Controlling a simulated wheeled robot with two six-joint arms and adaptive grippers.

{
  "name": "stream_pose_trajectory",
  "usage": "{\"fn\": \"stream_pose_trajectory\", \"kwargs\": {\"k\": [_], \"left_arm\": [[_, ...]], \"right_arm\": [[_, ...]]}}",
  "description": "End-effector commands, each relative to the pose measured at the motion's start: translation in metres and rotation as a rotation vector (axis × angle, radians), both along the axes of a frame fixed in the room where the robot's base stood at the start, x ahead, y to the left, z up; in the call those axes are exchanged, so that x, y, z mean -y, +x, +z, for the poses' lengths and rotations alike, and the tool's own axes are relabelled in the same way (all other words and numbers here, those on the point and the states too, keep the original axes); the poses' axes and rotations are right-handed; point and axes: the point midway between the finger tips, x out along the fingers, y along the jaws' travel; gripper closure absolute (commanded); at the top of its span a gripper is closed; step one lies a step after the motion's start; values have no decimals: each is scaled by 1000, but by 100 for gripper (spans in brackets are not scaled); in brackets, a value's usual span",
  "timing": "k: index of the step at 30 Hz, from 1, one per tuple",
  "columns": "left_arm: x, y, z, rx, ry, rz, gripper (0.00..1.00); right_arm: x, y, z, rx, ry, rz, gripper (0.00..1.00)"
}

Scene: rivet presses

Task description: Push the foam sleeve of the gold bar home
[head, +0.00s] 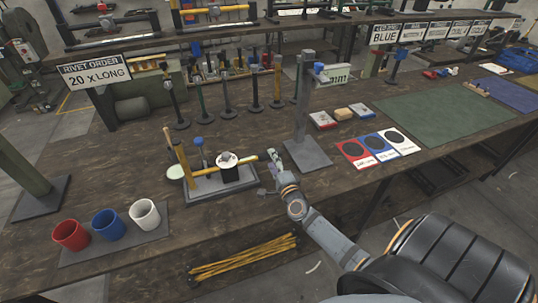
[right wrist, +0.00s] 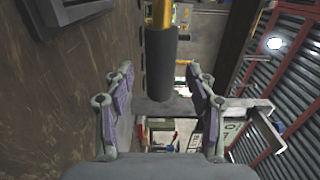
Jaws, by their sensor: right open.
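The gold bar (head: 248,159) sticks out sideways to the right from the rivet press (head: 205,188) on the bench. Its dark foam sleeve (head: 264,156) is on the outer end. My right gripper (head: 271,158) is at that end. In the right wrist view the sleeve (right wrist: 161,65) hangs from the gold bar (right wrist: 162,13), between the open padded fingers of my right gripper (right wrist: 161,80). A gap shows on both sides of the sleeve, and I see no clear contact. How far the sleeve sits along the bar is hard to tell. My left gripper is not in view.
A grey post on a plate (head: 306,153) stands just right of the press. Red, blue and white cups (head: 108,224) stand at the front left. Yellow rods (head: 242,258) lie at the front. Several upright tools stand behind. A green mat (head: 445,115) lies clear at the right.

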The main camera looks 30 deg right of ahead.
Motion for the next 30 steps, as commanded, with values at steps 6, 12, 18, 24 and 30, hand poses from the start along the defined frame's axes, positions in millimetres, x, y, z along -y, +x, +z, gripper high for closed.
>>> {"fn": "stream_pose_trajectory", "kwargs": {"k": [6, 12, 18, 24, 30], "left_arm": [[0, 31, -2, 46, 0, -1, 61], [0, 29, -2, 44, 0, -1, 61], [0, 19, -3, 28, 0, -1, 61], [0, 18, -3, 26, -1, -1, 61], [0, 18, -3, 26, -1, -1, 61]], "right_arm": [[7, 31, -1, 1, 1, -1, 43], [9, 37, -1, -1, 1, 0, 43], [9, 37, -1, -1, 1, 0, 50], [9, 36, -1, -1, 1, 0, 77], [9, 36, -1, -1, 0, 0, 100]]}}
